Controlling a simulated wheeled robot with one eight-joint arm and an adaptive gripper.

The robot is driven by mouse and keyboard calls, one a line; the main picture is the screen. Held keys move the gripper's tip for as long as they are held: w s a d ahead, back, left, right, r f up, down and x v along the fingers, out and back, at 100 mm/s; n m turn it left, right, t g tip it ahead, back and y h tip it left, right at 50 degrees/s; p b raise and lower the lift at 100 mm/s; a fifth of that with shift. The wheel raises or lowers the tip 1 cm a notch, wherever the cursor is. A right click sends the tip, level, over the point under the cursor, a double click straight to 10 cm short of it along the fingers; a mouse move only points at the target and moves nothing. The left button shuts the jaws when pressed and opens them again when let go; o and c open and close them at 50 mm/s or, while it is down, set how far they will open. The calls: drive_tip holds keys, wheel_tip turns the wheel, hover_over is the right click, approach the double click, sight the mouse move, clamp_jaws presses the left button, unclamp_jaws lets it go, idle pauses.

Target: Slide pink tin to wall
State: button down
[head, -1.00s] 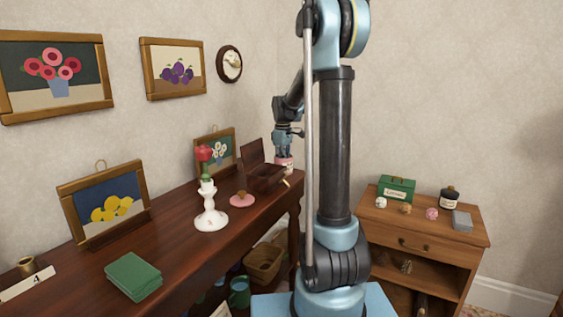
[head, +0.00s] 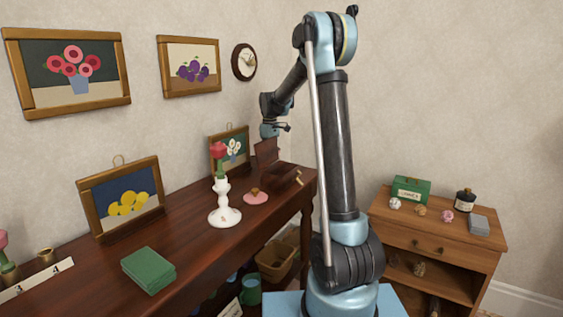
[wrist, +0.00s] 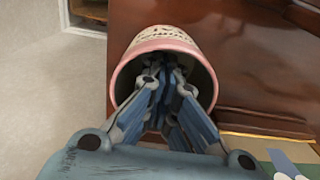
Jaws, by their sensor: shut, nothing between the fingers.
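The pink tin (wrist: 150,45) has a pink rim, a pale band with dark lettering and an open mouth facing the wrist camera. It fills the middle of the wrist view. My gripper (wrist: 172,75) is shut, and its fingers reach into the tin's mouth with nothing pinched between them. The fingertips are dim inside, and I cannot tell whether they touch the tin's inner side. In the head view, my wrist shows above the far end of the dark table (head: 190,243); the tin and fingertips are hidden there. The pale wall (head: 150,140) runs behind the table.
A dark wooden box (head: 283,176) with its lid raised stands at the table's far end, near the framed daisy picture (head: 214,155). A small cabinet (head: 440,243) stands right.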

drive_tip(key=w+a, duration=0.1)
drive_tip(key=a, duration=0.1)
drive_tip(key=w+a, duration=0.4)
drive_tip(key=shift+a, duration=0.2)
drive_tip(key=shift+s, duration=0.1)
wheel_tip(320, 180, up, 10)
drive_tip(key=f, duration=0.1)
drive_tip(key=s+d+r+m+t, duration=0.1)
drive_tip(key=s+d+m+t, duration=0.15)
drive_tip(key=s+d, duration=0.75)
drive_tip(key=s+d+r+m+t, duration=0.15)
drive_tip(key=s+d+m, duration=0.4)
drive_tip(key=s, duration=0.75)
drive_tip(key=s+d+f+m+g, duration=0.1)
drive_tip(key=s+d+f, duration=0.2)
drive_tip(key=s+f, duration=0.6)
drive_tip(key=s+d+f+m, duration=0.1)
drive_tip(key=s+d+f, duration=0.2)
drive_tip(key=s+f, duration=0.7)
drive_tip(key=s, duration=0.9)
drive_tip(key=shift+f+g, duration=0.2)
drive_tip(key=shift+g, duration=0.2)
